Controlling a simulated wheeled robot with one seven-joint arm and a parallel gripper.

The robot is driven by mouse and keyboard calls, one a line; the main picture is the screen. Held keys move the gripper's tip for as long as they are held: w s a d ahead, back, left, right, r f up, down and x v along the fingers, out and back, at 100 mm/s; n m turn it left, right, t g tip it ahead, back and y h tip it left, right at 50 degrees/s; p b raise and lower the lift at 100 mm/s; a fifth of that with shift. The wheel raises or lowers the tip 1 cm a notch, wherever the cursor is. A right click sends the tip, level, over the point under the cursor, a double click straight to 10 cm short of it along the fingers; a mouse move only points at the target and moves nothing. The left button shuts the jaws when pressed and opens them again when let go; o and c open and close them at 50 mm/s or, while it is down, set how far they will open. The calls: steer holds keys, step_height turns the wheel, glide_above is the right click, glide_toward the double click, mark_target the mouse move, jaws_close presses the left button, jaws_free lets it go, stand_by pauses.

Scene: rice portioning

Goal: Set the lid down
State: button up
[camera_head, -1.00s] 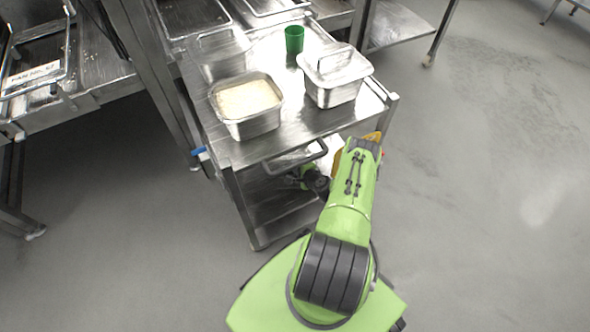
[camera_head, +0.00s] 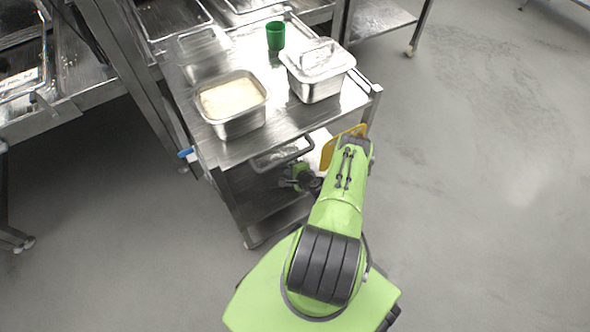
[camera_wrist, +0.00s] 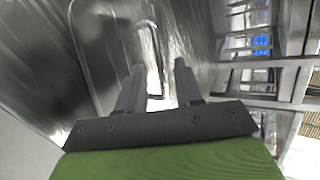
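A steel lid (camera_head: 283,153) with a rounded rim is at the front edge of the steel cart, partly hidden by my arm. My gripper (camera_head: 303,178) is beside it, its fingers mostly hidden in the head view. In the wrist view, the lid's face (camera_wrist: 98,45) fills the left and its handle (camera_wrist: 154,62) stands between the two fingers of my gripper (camera_wrist: 158,68). The fingers appear closed around the handle, though the exact contact is hard to see. An uncovered steel pan of rice (camera_head: 231,100) stands on the cart top.
The cart top (camera_head: 270,140) has a bare strip in front of the pans. A lidded steel pan (camera_head: 316,72) stands at its right and a green cup (camera_head: 275,35) behind. A yellow item (camera_head: 338,148) is near the cart's front right corner. Open floor lies right.

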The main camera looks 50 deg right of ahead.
steer(key=p+v, duration=0.3)
steer(key=v, duration=0.6)
